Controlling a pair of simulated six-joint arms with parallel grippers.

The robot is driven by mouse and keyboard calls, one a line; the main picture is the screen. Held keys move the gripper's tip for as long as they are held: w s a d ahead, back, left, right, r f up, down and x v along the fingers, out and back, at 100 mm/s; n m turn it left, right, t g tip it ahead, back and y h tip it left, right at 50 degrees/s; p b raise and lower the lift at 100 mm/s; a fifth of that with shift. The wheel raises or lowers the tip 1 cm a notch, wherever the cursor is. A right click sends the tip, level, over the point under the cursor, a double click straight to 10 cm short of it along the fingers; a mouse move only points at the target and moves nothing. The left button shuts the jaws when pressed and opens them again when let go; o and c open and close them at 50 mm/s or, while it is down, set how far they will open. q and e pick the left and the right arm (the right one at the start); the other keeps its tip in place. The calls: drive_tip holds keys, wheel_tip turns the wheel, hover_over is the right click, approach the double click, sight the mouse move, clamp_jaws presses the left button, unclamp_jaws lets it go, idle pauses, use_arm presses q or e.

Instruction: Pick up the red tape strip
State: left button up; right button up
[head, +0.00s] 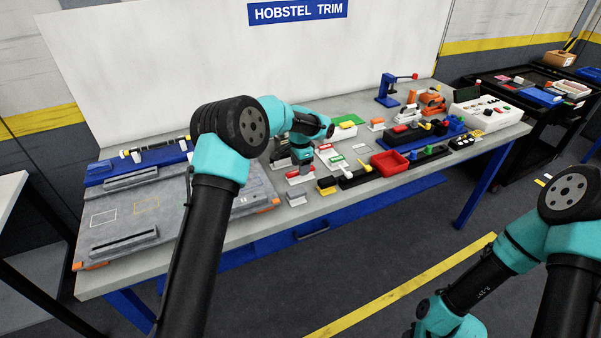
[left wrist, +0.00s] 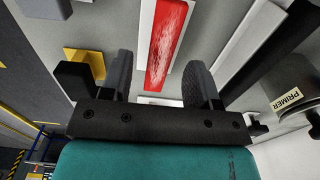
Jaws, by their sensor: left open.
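The red tape strip (left wrist: 167,40) is a long, scuffed red piece on a pale backing in the left wrist view. It lies between and just beyond the two dark fingers of my left gripper (left wrist: 160,78). These fingers are open and hold nothing. In the head view my left gripper (head: 304,163) points down over the middle of the bench, close to a small red-topped white holder (head: 299,179). My forearm and wrist partly hide this area. My right arm is at the lower right, off the bench, and its fingers do not show.
A yellow block (left wrist: 83,62) and a container marked PRIMER (left wrist: 290,97) flank the gripper. A red tray (head: 390,163) and a black rack (head: 358,177) stand to the right on the bench. A grey panel (head: 125,235) covers the bench's left part.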

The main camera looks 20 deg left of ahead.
use_arm(q)
drive_tip(key=shift+f, duration=0.6)
drive_tip(key=c, duration=0.9)
